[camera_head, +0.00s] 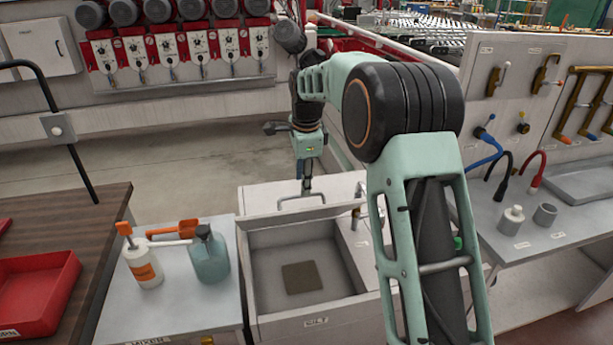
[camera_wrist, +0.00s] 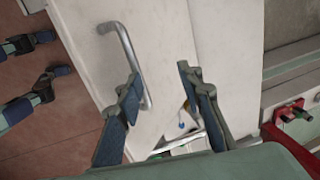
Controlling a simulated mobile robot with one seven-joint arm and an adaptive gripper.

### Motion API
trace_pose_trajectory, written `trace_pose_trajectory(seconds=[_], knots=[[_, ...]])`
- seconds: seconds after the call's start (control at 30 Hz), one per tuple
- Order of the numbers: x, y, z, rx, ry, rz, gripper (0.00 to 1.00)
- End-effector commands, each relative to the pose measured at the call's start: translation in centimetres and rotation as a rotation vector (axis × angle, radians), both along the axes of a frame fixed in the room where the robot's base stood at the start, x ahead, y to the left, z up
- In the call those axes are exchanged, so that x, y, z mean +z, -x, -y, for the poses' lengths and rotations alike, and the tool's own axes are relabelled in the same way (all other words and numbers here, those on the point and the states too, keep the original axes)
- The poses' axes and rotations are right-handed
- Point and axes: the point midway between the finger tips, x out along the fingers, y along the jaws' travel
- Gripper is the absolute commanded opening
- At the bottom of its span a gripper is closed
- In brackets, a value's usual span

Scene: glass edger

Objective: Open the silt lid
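The silt box (camera_head: 318,322), labelled SILT, stands in front of me with its top uncovered. I see its grey inside and a brown square patch (camera_head: 302,277) on the bottom. A pale lid panel (camera_head: 262,199) lies at the box's far side, with a metal bar handle (camera_head: 301,197) on it. The handle also shows in the wrist view (camera_wrist: 127,52). My gripper (camera_head: 306,188) is at the handle. In the wrist view its fingers (camera_wrist: 160,82) are apart, and the left finger overlaps the handle. I cannot tell whether it touches.
A counter on the left holds a white bottle (camera_head: 143,262) and a blue-grey jug (camera_head: 209,255) with orange-handled tools. A red tray (camera_head: 38,292) lies further left. A right counter holds hoses and small containers (camera_head: 511,220). Open floor (camera_head: 190,160) lies behind the box.

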Motion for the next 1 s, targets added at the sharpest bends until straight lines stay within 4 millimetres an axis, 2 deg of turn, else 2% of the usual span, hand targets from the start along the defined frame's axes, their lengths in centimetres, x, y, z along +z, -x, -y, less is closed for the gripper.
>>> trace_pose_trajectory(seconds=[0.03,0.4,1.0], knots=[[-0.9,-0.1,-0.1,-0.001,-0.002,-0.001,0.26],[-0.6,0.0,0.0,-0.001,0.000,-0.006,0.26],[2.6,-2.1,-0.5,-0.001,-0.002,0.000,0.26]])
